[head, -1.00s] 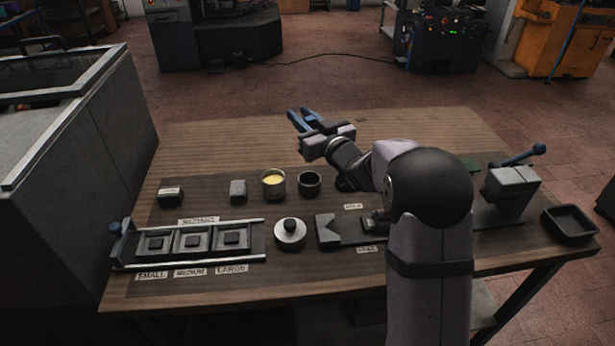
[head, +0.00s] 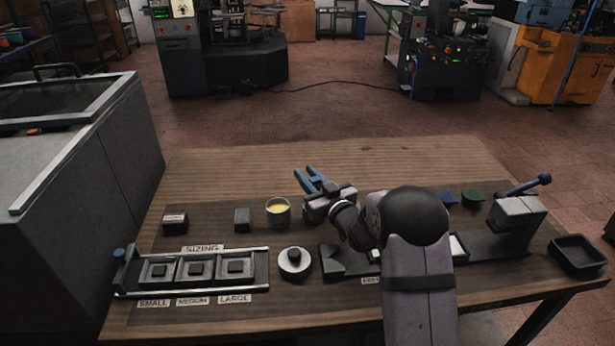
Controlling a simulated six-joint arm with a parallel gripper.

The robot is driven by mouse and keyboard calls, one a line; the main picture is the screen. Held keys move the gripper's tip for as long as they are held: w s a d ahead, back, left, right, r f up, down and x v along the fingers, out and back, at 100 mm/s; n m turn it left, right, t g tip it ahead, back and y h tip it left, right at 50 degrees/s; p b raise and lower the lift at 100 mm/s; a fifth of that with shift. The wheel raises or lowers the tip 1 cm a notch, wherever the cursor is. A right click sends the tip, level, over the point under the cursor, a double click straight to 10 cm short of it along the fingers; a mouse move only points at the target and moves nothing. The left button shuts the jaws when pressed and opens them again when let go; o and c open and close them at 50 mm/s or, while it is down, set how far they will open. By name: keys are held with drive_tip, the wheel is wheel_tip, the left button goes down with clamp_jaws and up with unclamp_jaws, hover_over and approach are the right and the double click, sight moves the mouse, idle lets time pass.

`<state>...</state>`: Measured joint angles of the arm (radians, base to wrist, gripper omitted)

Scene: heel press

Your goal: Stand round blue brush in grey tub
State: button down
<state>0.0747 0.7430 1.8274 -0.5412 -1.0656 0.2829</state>
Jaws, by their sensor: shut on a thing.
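My gripper (head: 310,179) is above the back middle of the bench, with its blue fingers pointing up and to the left in the head view. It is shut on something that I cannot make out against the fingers. I cannot pick out the round blue brush for certain. A small dark round cup, perhaps the grey tub, showed right of the yellow-filled pot earlier; my gripper and arm now cover that spot. The greyish pot with yellow contents (head: 278,210) stands just left of my gripper.
The back is clear.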

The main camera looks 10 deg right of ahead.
drive_tip(key=shift+f, duration=0.15)
drive_tip(key=shift+f, duration=0.15)
drive_tip(key=c, duration=1.5)
unclamp_jaws()
drive_tip(key=shift+c, duration=0.2)
drive_tip(key=shift+r, duration=0.25)
drive_tip(key=b+v, duration=0.2)
drive_tip(key=v, duration=1)
drive_tip(key=shift+f, duration=0.1)
